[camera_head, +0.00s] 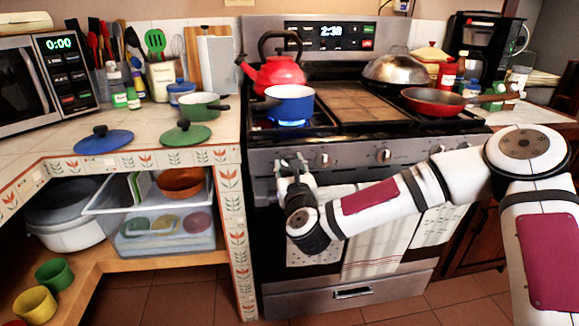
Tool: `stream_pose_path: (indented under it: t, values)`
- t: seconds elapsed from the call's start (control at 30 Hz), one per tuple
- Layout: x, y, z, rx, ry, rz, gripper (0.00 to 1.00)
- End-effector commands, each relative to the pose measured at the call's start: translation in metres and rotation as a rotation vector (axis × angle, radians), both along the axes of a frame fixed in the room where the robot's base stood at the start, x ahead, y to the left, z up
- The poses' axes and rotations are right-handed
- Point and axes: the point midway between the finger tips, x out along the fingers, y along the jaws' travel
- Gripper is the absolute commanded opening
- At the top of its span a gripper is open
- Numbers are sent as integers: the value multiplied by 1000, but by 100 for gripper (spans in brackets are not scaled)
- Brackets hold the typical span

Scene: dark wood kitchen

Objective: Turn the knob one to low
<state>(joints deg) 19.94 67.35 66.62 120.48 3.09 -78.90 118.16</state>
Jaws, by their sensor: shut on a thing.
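The stove (352,290) has a row of knobs on its steel front panel. One knob (322,160) shows just right of my gripper, another knob (384,155) sits at the middle, and a further knob (437,149) is partly behind my arm. My gripper (291,165) is at the left end of the panel, shut on a left-end stove knob that its fingers mostly hide. I cannot read that knob's setting. A blue flame (291,122) burns under the blue pot (290,104) on the front left burner.
A red kettle (277,76) stands behind the blue pot. A red pan (434,100) is on the right burner. Towels (375,251) hang on the oven door below my arm. The tiled counter (222,150) borders the stove on the left. The floor in front is clear.

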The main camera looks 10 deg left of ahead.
Motion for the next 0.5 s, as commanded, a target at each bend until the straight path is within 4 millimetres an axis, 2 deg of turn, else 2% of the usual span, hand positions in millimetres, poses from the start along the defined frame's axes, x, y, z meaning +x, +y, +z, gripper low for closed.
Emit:
stream_pose_path:
  t: [0.5]
  values:
    - [-1,2,1,-400,-116,1,10]
